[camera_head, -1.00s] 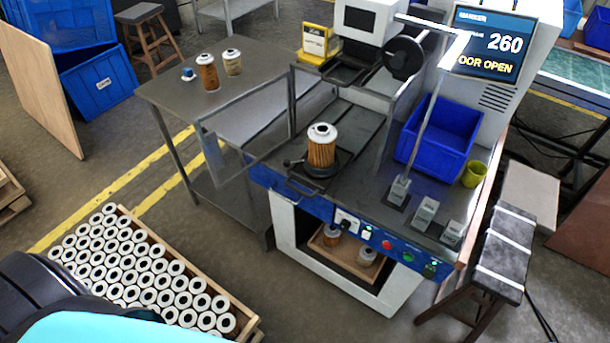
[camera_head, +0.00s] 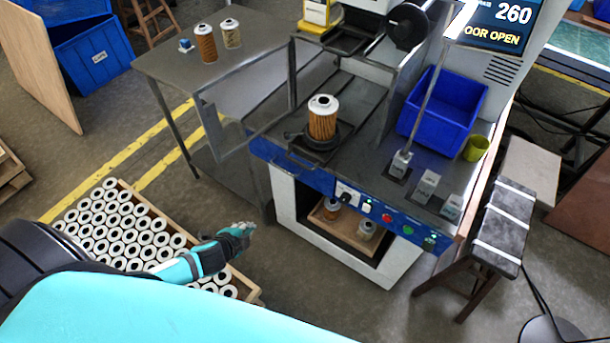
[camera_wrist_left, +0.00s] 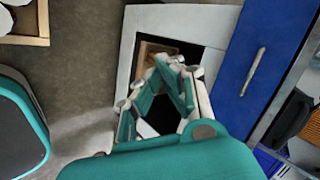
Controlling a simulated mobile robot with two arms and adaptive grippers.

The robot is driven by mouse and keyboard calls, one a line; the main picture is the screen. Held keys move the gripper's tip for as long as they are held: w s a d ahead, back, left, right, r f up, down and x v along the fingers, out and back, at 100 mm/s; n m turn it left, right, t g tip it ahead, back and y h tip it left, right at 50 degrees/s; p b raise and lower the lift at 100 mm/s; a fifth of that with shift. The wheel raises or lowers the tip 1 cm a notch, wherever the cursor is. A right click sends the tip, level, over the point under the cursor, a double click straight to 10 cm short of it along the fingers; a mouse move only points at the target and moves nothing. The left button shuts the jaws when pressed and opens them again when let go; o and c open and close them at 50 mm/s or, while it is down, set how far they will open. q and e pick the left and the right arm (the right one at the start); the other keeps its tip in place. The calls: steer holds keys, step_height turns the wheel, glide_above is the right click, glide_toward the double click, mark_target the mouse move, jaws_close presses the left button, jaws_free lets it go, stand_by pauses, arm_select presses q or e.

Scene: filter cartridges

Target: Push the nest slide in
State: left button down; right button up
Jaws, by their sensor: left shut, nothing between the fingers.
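The nest slide (camera_head: 313,155) is a dark plate on the marking machine's bench, with a bar handle (camera_head: 299,161) at its front edge above the blue panel. An orange filter cartridge (camera_head: 322,122) with a white top stands upright in its round black nest. The slide sits forward, at the front of its track. My left gripper (camera_head: 246,229) is shut and empty, left of and below the handle, apart from it. In the left wrist view its fingers (camera_wrist_left: 166,68) are in front of the machine's lower opening; the handle (camera_wrist_left: 253,72) shows on the blue panel to the right. My right gripper is out of view.
The machine's screen (camera_head: 497,22) reads 260 and door open. A crate of white-topped cartridges (camera_head: 245,290) lies below my left arm. A steel table (camera_head: 165,65) stands left of the machine. A blue bin (camera_head: 448,108) and several grey blocks (camera_head: 426,184) are right of the slide.

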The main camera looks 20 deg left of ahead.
arm_select(q)
steer(key=w+d+r+m+t+h, duration=0.15)
steer(key=d+r+m, duration=0.3)
steer(key=r, duration=0.55)
steer(key=d+r+m+t+h, duration=0.25)
steer(key=d+r, duration=0.25)
steer(key=r, duration=0.5)
steer(key=p+x, duration=0.2)
steer(key=x, duration=1.1)
steer(key=shift+w+g+y+p, duration=0.3)
steer(key=shift+w+g, duration=0.1)
steer(key=shift+w, duration=0.1)
steer(key=shift+a, duration=0.1)
steer(key=shift+w, duration=0.1)
